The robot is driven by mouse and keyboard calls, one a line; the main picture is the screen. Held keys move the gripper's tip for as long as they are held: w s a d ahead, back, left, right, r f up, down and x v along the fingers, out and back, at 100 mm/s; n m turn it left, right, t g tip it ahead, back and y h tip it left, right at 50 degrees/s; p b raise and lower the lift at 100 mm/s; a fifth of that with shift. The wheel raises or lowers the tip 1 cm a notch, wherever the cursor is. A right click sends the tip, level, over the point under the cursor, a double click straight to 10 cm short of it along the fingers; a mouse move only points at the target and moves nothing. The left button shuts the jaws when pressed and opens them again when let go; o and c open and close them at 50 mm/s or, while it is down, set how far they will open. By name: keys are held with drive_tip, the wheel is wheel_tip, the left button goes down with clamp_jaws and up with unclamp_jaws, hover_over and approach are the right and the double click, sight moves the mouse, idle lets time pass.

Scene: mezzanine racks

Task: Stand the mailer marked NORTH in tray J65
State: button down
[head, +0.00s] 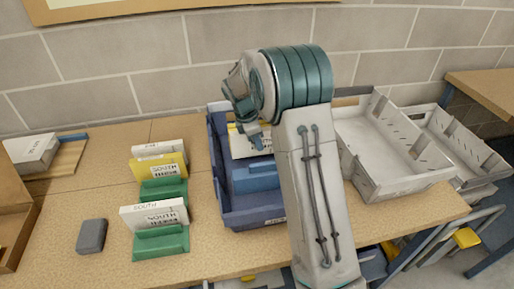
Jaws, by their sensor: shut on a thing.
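My gripper (253,138) is at the back of the blue tray (219,180), partly hidden by my own arm. It is shut on a pale mailer (242,150) with a yellowish top edge, which is upright in the back part of the tray. Its marking cannot be read, and whether it touches the tray floor is hidden. A blue block (254,178) is in the tray in front of the mailer. The tray's front label is small and partly covered by my arm; it seems to start with J.
Left of the tray, white and yellow mailers (172,171) stand in green holders (160,243); some read SOUTH. A grey block (91,236) lies on the table (110,182). Pale crates (385,187) are at right.

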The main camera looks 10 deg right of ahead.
drive_tip(key=shift+a+f, duration=0.1)
drive_tip(key=shift+f, duration=1.35)
drive_tip(key=shift+f, duration=0.1)
drive_tip(key=c, duration=1.3)
unclamp_jaws()
